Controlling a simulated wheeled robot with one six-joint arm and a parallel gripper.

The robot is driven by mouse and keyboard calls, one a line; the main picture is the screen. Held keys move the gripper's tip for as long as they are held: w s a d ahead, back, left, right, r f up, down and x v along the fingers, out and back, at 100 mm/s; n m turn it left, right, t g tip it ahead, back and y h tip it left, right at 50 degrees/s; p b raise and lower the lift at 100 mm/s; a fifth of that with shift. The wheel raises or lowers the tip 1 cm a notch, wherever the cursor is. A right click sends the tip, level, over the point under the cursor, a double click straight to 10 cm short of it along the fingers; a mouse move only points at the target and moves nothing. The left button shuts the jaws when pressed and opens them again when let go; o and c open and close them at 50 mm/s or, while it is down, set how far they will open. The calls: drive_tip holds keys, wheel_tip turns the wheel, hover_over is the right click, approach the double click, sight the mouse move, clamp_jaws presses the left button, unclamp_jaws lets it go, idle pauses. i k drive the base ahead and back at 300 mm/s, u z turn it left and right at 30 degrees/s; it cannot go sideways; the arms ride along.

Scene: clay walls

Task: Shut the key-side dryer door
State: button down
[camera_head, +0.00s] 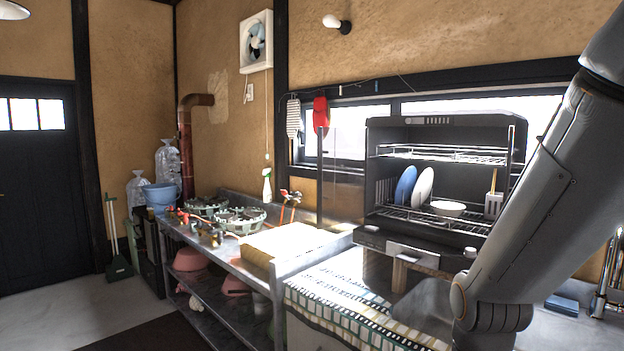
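The dish dryer (445,122) is a dark cabinet on the counter at the right, with its front open. Wire racks inside hold a blue plate (405,185), a white plate (423,187) and a white bowl (447,208). A clear panel (343,165) with a dark upright edge stands out from the dryer's left side and looks like a door swung open. A thin bright upright edge shows at the dryer's right side; I cannot tell whether it is a second door. No key is clear to me. My arm crosses the right side; its gripper is not in view.
A cloth with a checked border (330,290) covers the counter in front of the dryer.

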sight(342, 153)
drive_tip(key=u, duration=1.6)
drive_tip(key=i, duration=2.55)
drive_tip(key=z, duration=3.6)
drive_tip(key=k, duration=0.75)
drive_tip(key=u, duration=0.5)
